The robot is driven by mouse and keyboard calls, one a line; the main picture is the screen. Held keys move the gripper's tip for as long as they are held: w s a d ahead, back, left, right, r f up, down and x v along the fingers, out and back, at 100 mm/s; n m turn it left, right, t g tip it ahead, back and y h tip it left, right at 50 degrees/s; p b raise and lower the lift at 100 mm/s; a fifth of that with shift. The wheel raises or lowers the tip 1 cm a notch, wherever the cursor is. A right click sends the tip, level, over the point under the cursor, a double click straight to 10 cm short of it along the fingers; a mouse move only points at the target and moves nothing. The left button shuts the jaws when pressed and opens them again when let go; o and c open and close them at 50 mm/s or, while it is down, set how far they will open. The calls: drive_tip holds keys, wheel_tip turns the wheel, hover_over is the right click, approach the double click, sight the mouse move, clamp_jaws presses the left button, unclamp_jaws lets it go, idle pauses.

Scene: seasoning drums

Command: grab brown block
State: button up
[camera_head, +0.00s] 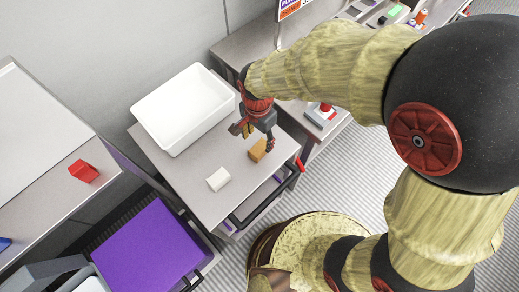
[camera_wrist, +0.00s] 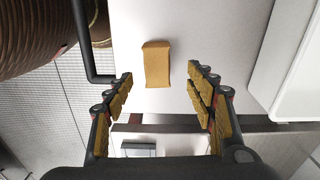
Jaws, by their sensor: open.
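The brown block (camera_head: 257,150) lies on the grey cart top, near its right edge in the head view. In the wrist view the brown block (camera_wrist: 157,64) lies on the pale surface, ahead of the fingertips and a little left of the middle of the gap. My gripper (camera_head: 254,136) hangs over the cart right by the block. In the wrist view my gripper (camera_wrist: 160,78) is open, with its two padded fingers apart and nothing between them. I cannot tell its exact height above the block.
A white bin (camera_head: 186,108) stands at the cart's back, and a white block (camera_head: 218,179) lies left of the brown one. The cart has a black handle (camera_head: 266,203) along its front. A red block (camera_head: 83,171) lies on the left table. A purple surface (camera_head: 150,250) is lower left.

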sight(259, 147)
drive_tip(key=f+b, duration=0.1)
drive_tip(key=f, duration=0.2)
drive_tip(key=f+b, duration=0.1)
drive_tip(key=f, duration=0.2)
drive_tip(key=shift+s+d+f, duration=0.15)
drive_tip(key=shift+d+f, duration=0.05)
drive_tip(key=shift+f, duration=0.1)
drive_tip(key=shift+c, duration=1)
drive_tip(key=shift+r, duration=0.1)
drive_tip(key=c, duration=0.7)
drive_tip(key=shift+c, duration=0.7)
